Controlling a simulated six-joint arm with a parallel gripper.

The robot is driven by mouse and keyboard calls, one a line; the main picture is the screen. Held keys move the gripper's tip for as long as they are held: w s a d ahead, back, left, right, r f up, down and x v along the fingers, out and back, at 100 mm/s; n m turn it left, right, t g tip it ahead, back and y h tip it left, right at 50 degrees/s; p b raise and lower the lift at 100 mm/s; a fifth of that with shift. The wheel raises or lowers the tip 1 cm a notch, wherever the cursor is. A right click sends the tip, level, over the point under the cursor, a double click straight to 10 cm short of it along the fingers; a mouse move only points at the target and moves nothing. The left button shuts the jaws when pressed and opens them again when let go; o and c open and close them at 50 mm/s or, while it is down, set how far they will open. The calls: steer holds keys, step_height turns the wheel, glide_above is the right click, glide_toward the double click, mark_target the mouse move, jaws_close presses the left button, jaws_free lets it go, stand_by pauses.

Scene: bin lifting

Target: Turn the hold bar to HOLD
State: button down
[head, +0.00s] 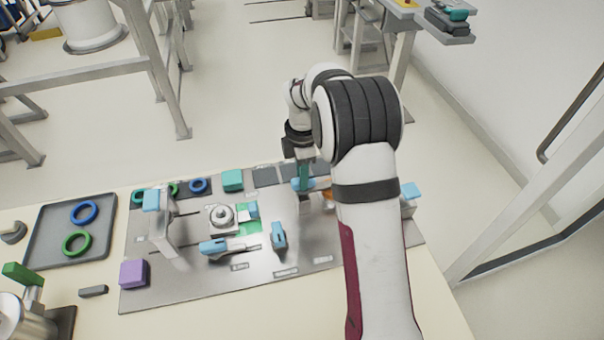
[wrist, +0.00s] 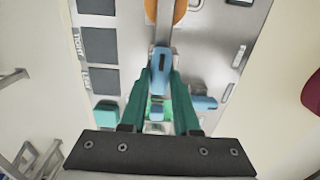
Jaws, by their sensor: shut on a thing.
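My gripper (head: 303,178) is at the back right of the metal panel (head: 190,290), partly hidden by my arm. In the wrist view, my teal fingers (wrist: 161,88) close on the blue handle (wrist: 158,70) of a bar, which fits the hold bar. The handle points along the picture toward an orange round part (wrist: 180,10) at the top edge. In the head view the blue handle (head: 297,184) shows beside the fingers. Labels by the dark squares are too small to read surely, so which position the bar is in cannot be told.
Other blue-handled parts stand on the panel: a lever (head: 278,235), a slider (head: 213,247) and an upright frame (head: 151,200). A purple block (head: 133,273) sits at its left. A grey tray (head: 50,250) with blue and green rings lies further left.

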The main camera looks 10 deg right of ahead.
stand_by(0.4)
steer(key=c, duration=0.6)
jaws_free()
steer(key=shift+c, duration=0.2)
steer(key=shift+r, duration=0.1)
step_height(320, 180, up, 16)
steer(key=shift+f, duration=0.2)
steer(key=shift+s, duration=0.1)
